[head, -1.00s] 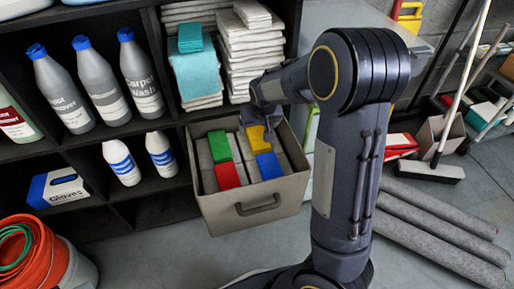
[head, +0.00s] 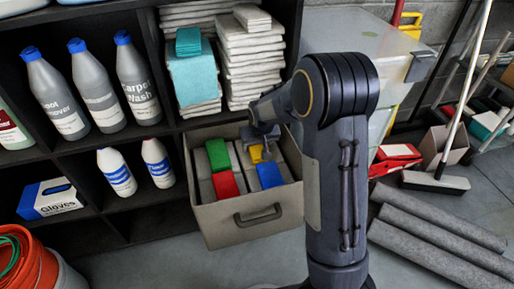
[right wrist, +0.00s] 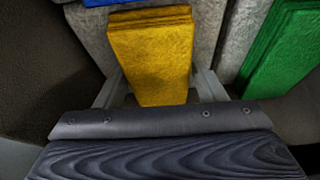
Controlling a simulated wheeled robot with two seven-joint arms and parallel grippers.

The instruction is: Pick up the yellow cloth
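The yellow cloth (head: 256,155) is a folded block in the open grey bin (head: 255,228) at the shelf. In the right wrist view the yellow cloth (right wrist: 152,50) lies in the middle. My right gripper (head: 264,147) is over the bin at the yellow cloth. In the right wrist view the right gripper's fingers (right wrist: 158,88) stand apart on either side of the cloth's near end, with a gap visible on the left. How deep the fingertips reach is hard to tell. My left gripper is not in view.
A red cloth (head: 225,186), a blue cloth (head: 269,174) and a green cloth (right wrist: 282,50) lie in the bin beside grey ones. Stacked towels (head: 248,60) and bottles (head: 142,85) fill the black shelf. Grey rolls (head: 440,235) lie on the floor at right.

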